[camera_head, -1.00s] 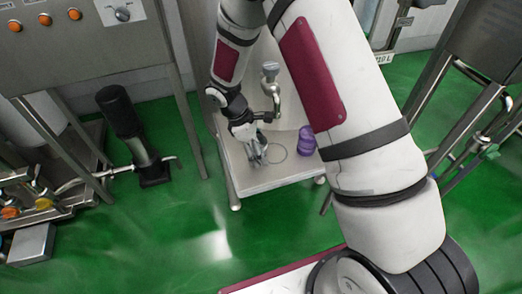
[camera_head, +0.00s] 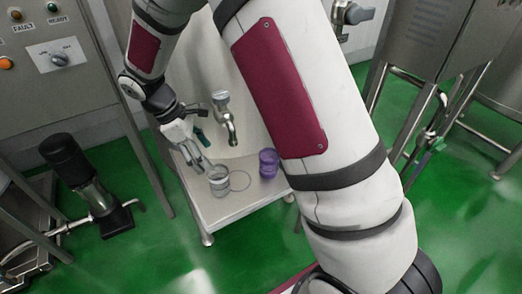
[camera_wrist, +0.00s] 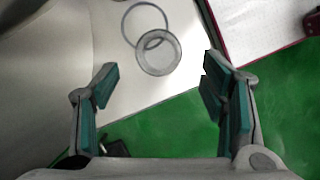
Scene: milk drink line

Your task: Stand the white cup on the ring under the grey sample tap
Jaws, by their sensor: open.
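The white cup (camera_head: 219,184), looking pale grey, stands upright on the steel stand at the left edge of the thin ring (camera_head: 250,181). In the wrist view the cup (camera_wrist: 158,54) overlaps part of the ring (camera_wrist: 124,24); its base is not centred in it. The grey sample tap (camera_head: 230,128) juts out above the ring. My gripper (camera_head: 202,163) is open and empty, just up and left of the cup. In the wrist view my gripper (camera_wrist: 160,85) has its teal-padded fingers wide apart, with the cup beyond the tips, between their lines.
A purple cup (camera_head: 268,164) stands on the stand (camera_head: 228,208), right of the ring. A control cabinet (camera_head: 60,90) and a black-topped pump (camera_head: 85,185) are at left. Green floor lies in front of the stand.

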